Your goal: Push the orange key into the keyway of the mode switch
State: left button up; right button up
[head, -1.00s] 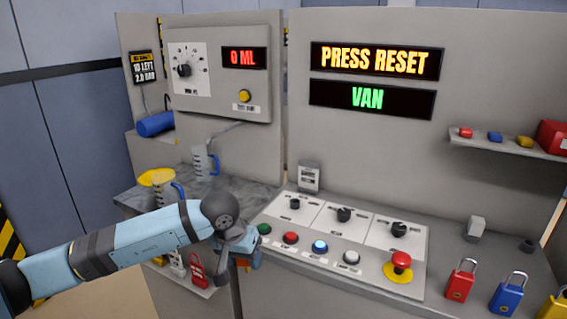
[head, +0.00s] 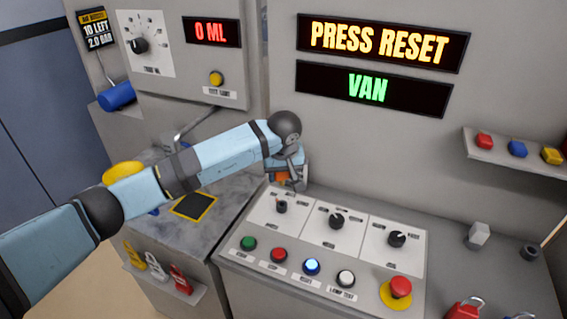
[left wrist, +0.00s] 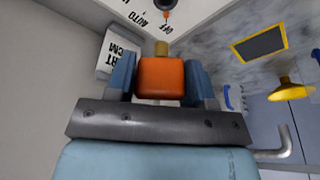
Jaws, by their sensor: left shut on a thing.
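My left gripper (head: 288,182) is shut on the orange key (head: 283,178) above the back left corner of the control panel. In the left wrist view the orange key head (left wrist: 160,78) sits between both fingers (left wrist: 160,88), with its short brass end (left wrist: 162,48) pointing away from the gripper. The leftmost black knob (head: 281,206), which looks like the mode switch, is just below the gripper. A round dark switch (left wrist: 166,4) beside AUTO and OFF lettering shows at the wrist view's top edge, apart from the key. I cannot make out its keyway. My right gripper is not in view.
The panel (head: 262,235) holds two more knobs, several push buttons and a red mushroom button (head: 400,288). The displays read PRESS RESET (head: 384,42) and VAN (head: 370,88). A shelf (head: 480,148) juts out at right.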

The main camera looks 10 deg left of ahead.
aim_at(282, 185)
pick_arm(q)
jog(key=shift+s, duration=0.15)
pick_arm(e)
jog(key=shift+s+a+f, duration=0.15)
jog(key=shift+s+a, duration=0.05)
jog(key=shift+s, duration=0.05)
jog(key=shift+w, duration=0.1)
pick_arm(q)
jog(key=shift+f, duration=0.1)
jog(key=shift+f+b, duration=0.5)
jog(key=shift+b, duration=0.15)
jog(key=b+x, duration=0.1)
jog(key=x, duration=0.1)
jog(key=s+b+x, duration=0.1)
jog(key=b+x, duration=0.1)
jog(key=shift+w+d, duration=0.1)
jog(key=shift+d, duration=0.05)
jog(key=shift+f, duration=0.35)
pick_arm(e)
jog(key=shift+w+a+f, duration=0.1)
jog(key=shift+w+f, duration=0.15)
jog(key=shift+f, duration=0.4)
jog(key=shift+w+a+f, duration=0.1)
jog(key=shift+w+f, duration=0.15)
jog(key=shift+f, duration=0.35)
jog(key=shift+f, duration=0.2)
